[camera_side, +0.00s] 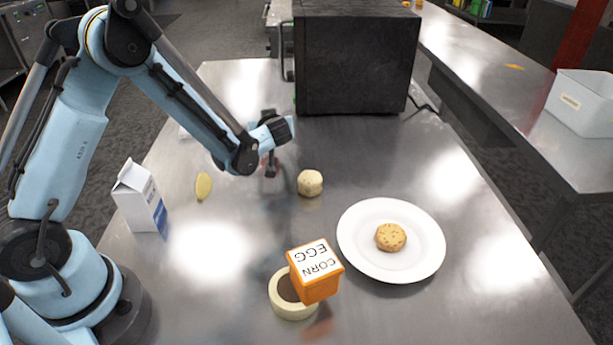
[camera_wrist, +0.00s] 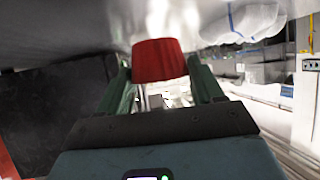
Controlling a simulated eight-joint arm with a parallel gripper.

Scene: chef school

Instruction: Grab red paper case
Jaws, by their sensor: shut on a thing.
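The red paper case (camera_wrist: 158,60) shows at the top middle of the wrist view, between the two green fingers of my gripper (camera_wrist: 163,82). My gripper is shut on it. In the side view my gripper (camera_side: 270,168) is near the middle of the metal table, at the left of the black oven. Only a small reddish patch shows by the fingers there; the case is mostly hidden by the wrist. I cannot tell from the pictures how far the case is above the table.
A round pastry (camera_side: 310,183) lies just right of my gripper. A white plate (camera_side: 350,246) holds a cookie (camera_side: 390,237). A milk carton (camera_side: 139,198) and a yellow oval (camera_side: 203,186) are left; the black oven (camera_side: 355,60) is behind.

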